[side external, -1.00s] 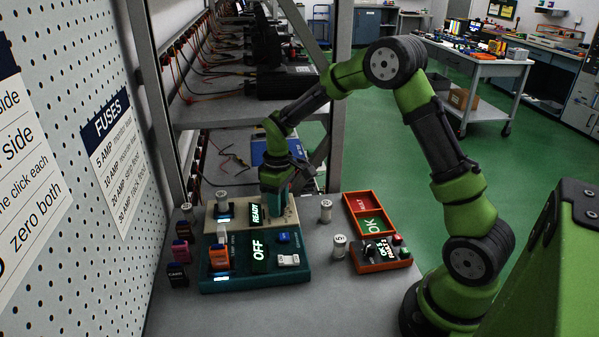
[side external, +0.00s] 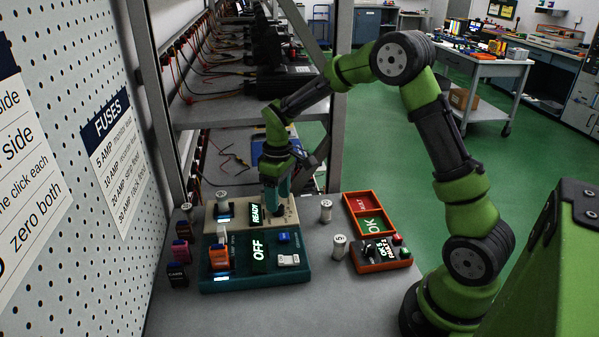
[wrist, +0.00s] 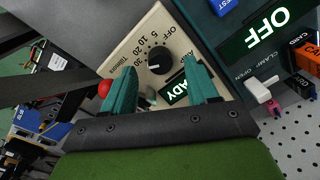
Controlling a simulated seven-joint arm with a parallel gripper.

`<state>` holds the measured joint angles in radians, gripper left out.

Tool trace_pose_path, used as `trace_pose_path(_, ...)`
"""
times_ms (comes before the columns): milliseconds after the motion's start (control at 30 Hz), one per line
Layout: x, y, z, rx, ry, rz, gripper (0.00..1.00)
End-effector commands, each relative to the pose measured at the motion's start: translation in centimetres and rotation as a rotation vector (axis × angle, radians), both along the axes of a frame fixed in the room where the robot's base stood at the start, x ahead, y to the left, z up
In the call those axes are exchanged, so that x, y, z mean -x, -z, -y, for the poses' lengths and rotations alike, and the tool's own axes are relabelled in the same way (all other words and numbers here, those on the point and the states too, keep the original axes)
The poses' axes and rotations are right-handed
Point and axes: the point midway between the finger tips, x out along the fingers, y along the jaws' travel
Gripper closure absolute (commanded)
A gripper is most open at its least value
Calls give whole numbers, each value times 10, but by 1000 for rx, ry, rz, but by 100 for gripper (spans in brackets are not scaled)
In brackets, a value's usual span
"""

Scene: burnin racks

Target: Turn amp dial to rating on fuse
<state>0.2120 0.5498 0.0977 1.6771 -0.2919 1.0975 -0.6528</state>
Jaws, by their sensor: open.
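The beige box (wrist: 120,45) has a black amp dial (wrist: 160,60) marked OFF, 5, 10, 20 and 30. A white mark shows on the knob's lower left side, toward the 30; its exact setting is hard to read. My gripper (wrist: 158,65) is open, its teal fingers apart on either side of the dial, holding nothing. A READY display (side external: 255,214) is lit.
A teal box (side external: 240,281) with a lit OFF display (side external: 259,249) and orange card (side external: 220,256) adjoins in front. Loose cylinders (side external: 326,211) (side external: 340,247) stand to the right, beside a red-green tray (side external: 370,222). A pegboard with a FUSES sign (side external: 110,140) borders the left.

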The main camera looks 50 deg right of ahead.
Motion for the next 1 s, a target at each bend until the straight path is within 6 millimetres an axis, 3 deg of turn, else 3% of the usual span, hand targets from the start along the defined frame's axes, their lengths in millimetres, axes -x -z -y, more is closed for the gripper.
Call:
trace_pose_path(300, -2, -80, 5, 1, 1, 8, 41)
trace_pose_path(500, -2, -120, 7, 2, 1, 5, 41)
trace_pose_path(700, -2, -141, 8, 1, 0, 3, 41)
trace_pose_path(1000, -2, -145, 8, 1, 0, 2, 41)
